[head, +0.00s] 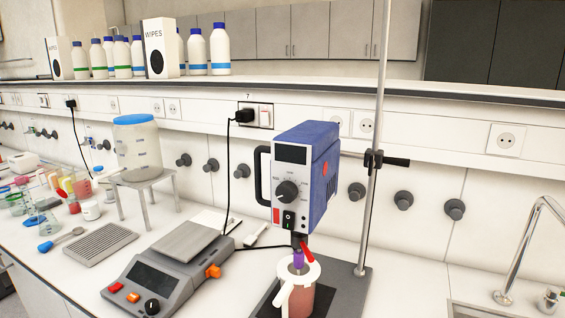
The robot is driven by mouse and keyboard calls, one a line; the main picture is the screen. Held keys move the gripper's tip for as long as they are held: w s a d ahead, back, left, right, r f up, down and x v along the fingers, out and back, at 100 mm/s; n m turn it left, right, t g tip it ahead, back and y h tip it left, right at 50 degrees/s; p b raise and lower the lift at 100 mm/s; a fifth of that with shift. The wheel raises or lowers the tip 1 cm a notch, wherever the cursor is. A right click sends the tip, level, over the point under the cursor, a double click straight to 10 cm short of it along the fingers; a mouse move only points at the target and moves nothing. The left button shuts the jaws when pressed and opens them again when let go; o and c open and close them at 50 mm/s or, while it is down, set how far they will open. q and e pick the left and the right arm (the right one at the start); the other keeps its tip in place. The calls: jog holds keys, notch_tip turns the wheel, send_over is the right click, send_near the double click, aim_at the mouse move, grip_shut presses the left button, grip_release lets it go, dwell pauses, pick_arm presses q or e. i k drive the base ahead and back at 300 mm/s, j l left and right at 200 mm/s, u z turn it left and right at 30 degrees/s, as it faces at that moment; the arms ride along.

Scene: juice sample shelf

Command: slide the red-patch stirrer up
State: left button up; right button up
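The stirrer (306,178) is a blue and white overhead unit with a black handle, a dial and a switch. A red patch (326,168) shows on its blue side. It is held by a black clamp (374,160) on an upright metal rod (376,200), which rises from a dark base plate (356,287). Below the stirrer, its chuck and a purple part (298,259) reach down to a white jug (297,292) with reddish contents. How deep the shaft goes inside the jug is hidden. Neither of my grippers is in view.
A grey scale-like device (160,279) with an orange knob stands left of the jug. Further left are a clear jar on a metal stand (148,184), a grey rack (100,243) and small glassware. A sink with a tap (524,250) is at right. A shelf (300,92) runs behind.

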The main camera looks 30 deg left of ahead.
aim_at(306, 154)
jog(key=j+z, duration=0.1)
jog(key=j, duration=0.45)
jog(key=k+j+z, duration=0.1)
jog(key=j, duration=0.4)
jog(key=j+z, duration=0.15)
jog(key=j, duration=0.4)
jog(key=k+j+z, duration=0.1)
jog(key=j, duration=0.4)
jog(key=k, duration=0.05)
